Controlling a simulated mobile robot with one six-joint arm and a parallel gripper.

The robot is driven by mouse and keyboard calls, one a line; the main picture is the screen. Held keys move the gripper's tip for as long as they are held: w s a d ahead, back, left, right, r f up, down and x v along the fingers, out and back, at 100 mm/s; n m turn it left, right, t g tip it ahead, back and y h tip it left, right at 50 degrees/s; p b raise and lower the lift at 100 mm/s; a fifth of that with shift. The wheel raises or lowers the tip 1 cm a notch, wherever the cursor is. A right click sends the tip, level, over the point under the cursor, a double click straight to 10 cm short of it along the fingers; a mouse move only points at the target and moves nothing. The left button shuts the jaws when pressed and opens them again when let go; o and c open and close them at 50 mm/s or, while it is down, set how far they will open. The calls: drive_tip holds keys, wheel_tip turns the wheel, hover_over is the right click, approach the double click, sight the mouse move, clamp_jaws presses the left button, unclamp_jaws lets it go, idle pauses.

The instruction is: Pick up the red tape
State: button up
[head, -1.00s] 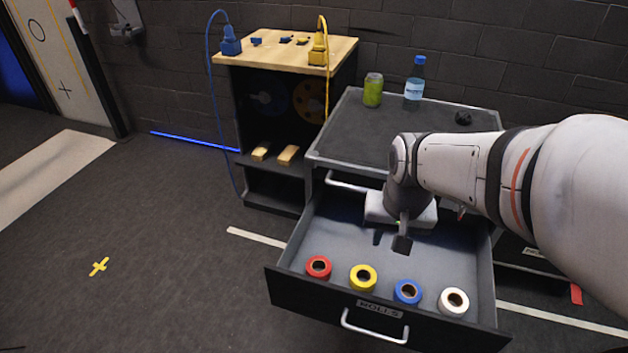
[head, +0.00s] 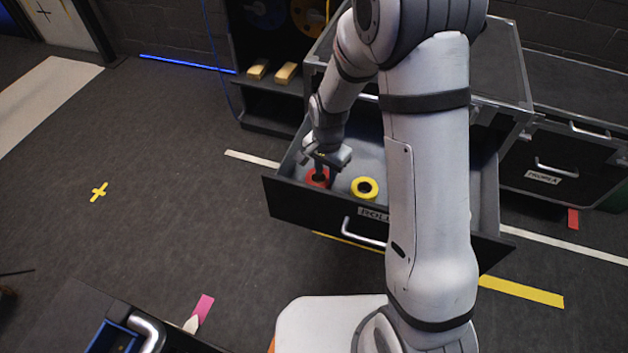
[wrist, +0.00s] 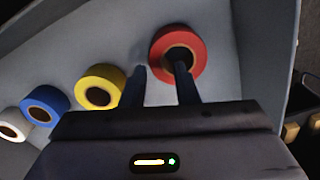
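The red tape (wrist: 172,36) lies flat in the open drawer, near its left front corner in the head view (head: 310,181). My gripper (wrist: 160,68) points down at it with its two fingers apart. In the wrist view one finger lines up with the tape's hole and the other is outside the ring, on the side towards the yellow tape (wrist: 82,82). The tape's wall lies between the fingers. I cannot tell how deep the fingertips reach. In the head view my gripper (head: 319,168) partly covers the red tape.
The yellow tape also shows in the head view (head: 355,185). The blue tape (wrist: 53,93) and white tape (wrist: 18,116) lie farther along the drawer; my arm hides them in the head view. The drawer's front wall (head: 290,199) stands close to the red tape.

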sight(326, 182)
wheel_tip(326, 182, down, 5)
drive_tip(key=shift+r, duration=0.1)
clamp_jaws()
idle(0.3)
